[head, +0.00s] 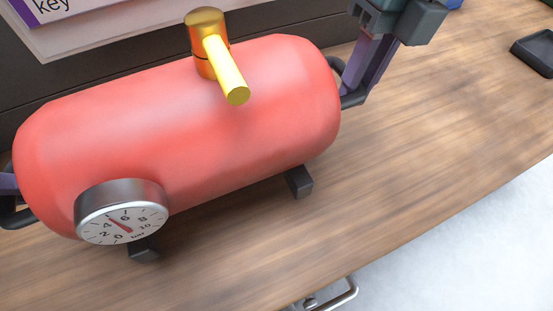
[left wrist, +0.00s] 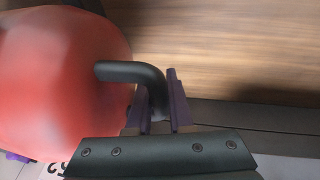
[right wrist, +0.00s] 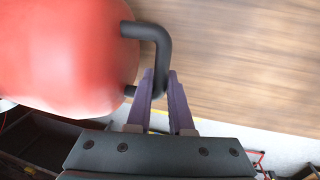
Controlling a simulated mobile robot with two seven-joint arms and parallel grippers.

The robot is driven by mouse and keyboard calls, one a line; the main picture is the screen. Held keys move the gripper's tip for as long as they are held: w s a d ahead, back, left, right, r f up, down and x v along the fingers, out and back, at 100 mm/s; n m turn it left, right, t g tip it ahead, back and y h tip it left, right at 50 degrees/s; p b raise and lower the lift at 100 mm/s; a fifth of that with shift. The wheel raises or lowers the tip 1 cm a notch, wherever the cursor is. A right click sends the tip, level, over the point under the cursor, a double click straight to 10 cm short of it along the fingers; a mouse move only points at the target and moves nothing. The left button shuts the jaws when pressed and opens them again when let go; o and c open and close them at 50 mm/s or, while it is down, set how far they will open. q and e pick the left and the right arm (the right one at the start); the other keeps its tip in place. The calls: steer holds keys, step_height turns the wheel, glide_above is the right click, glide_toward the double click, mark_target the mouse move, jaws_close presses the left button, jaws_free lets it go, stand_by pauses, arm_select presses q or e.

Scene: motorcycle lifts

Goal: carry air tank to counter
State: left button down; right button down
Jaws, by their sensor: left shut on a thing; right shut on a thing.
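The red air tank (head: 200,125) lies on its side over the wooden counter (head: 430,150), with a brass valve (head: 215,55) on top and a round gauge (head: 122,213) on its front. Its short black feet are at or just above the counter top; I cannot tell if they touch. My right gripper (head: 358,92) is shut on the black handle at the tank's right end, also seen in the right wrist view (right wrist: 162,60). My left gripper (left wrist: 158,95) is shut on the black handle (left wrist: 130,72) at the other end; only its edge shows in the head view.
A dark tray (head: 535,50) lies at the counter's far right. A sign (head: 90,15) with the word "key" is behind the tank. A metal drawer handle (head: 335,297) is below the counter's front edge.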

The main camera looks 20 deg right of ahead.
arm_select(q)
steer(key=shift+w+f, duration=0.1)
arm_select(e)
steer(key=shift+w+f, duration=0.1)
